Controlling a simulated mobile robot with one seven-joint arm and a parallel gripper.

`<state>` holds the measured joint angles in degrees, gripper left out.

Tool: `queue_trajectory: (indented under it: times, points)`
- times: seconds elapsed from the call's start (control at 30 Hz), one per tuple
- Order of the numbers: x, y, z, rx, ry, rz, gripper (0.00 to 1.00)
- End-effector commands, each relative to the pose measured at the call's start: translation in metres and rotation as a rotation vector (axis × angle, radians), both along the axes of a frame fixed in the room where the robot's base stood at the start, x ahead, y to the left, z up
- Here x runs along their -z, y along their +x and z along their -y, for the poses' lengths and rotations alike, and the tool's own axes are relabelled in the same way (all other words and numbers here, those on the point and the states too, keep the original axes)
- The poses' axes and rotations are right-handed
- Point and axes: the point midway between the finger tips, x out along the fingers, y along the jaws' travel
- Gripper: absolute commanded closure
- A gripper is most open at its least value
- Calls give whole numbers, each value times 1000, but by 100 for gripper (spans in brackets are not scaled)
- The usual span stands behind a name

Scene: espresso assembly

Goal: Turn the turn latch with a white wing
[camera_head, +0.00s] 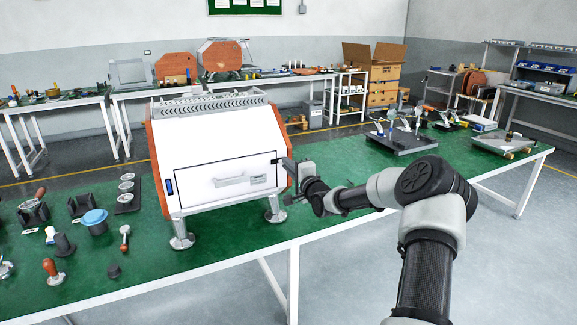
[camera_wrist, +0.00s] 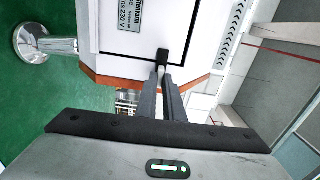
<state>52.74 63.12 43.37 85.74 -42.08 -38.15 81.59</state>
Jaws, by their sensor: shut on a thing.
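The espresso machine (camera_head: 222,135) stands on the green bench, with a white front and orange side panels. The turn latch is a small black piece (camera_wrist: 163,57) at the edge of its outlined front panel in the wrist view. Its white wing (camera_wrist: 158,71) shows just at my fingertips. My gripper (camera_wrist: 161,82) is shut on the wing, its two dark fingers close together. In the head view my gripper (camera_head: 287,165) reaches the machine's right front edge from the right, and the wing is too small to make out there.
A second latch with a blue part (camera_head: 169,187) sits at the panel's left edge. Portafilters, a blue-topped cup (camera_head: 95,219) and other parts lie on the bench to the left. A dark plate (camera_head: 400,140) lies at the right.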

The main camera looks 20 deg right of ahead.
Motion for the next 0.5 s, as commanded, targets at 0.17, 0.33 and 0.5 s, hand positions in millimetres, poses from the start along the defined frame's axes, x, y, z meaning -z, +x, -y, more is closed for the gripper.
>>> queue_trajectory:
  times: [0.17, 0.33, 0.5]
  points:
    - [0, 0, 0, 0, 34, -1, 100]
    - [0, 0, 0, 0, 44, -1, 100]
    - [0, 0, 0, 0, 44, -1, 100]
